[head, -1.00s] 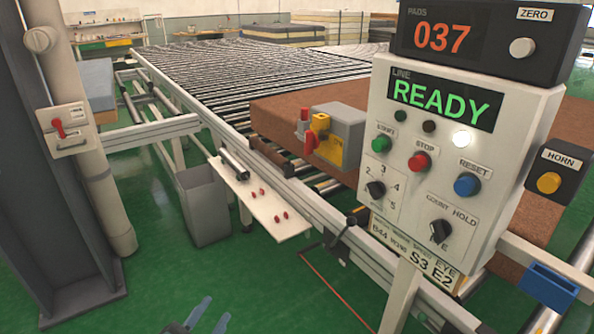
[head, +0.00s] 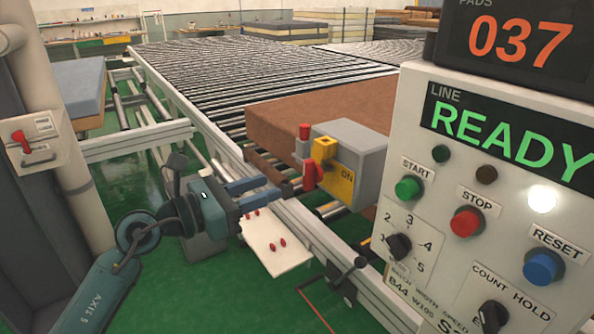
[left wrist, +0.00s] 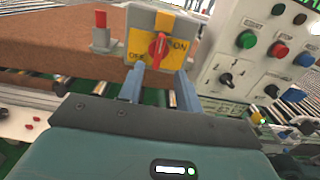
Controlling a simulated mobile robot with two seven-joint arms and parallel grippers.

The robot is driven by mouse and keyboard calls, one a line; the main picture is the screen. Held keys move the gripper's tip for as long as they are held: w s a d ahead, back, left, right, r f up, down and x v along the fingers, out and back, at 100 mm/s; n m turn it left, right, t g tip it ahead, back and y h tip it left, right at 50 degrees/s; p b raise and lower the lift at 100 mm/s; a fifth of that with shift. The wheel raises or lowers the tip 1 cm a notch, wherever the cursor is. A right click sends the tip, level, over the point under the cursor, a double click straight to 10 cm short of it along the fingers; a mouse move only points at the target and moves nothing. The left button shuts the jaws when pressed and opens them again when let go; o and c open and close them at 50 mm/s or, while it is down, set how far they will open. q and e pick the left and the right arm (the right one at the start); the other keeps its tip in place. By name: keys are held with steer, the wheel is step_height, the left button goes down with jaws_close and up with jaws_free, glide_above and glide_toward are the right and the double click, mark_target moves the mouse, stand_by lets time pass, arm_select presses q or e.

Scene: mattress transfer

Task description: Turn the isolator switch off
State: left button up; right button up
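The isolator switch is a grey box (head: 365,150) with a yellow plate (head: 340,180) and a red handle (head: 312,174), beside the conveyor. In the left wrist view the red handle (left wrist: 158,48) stands roughly upright on the yellow plate (left wrist: 140,50), between the words OFF at left and ON at right. My left gripper (head: 270,190) is open and empty, to the left of the handle and a little lower. In the left wrist view its two blue fingers (left wrist: 160,73) stand apart just below the handle, with no clear contact. My right gripper is not in view.
A control panel (head: 455,205) reading READY stands close at right, with buttons and knobs. A brown mattress (head: 320,105) lies behind the switch on the rollers. A white shelf (head: 275,245) with red pieces sits below my left gripper. Another red-handled box (head: 35,143) hangs on the left post.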

mark_target(304, 174)
arm_select(q)
steer(key=p+x, duration=0.1)
steer(key=x, duration=0.7)
steer(key=shift+c, duration=0.2)
jaws_close()
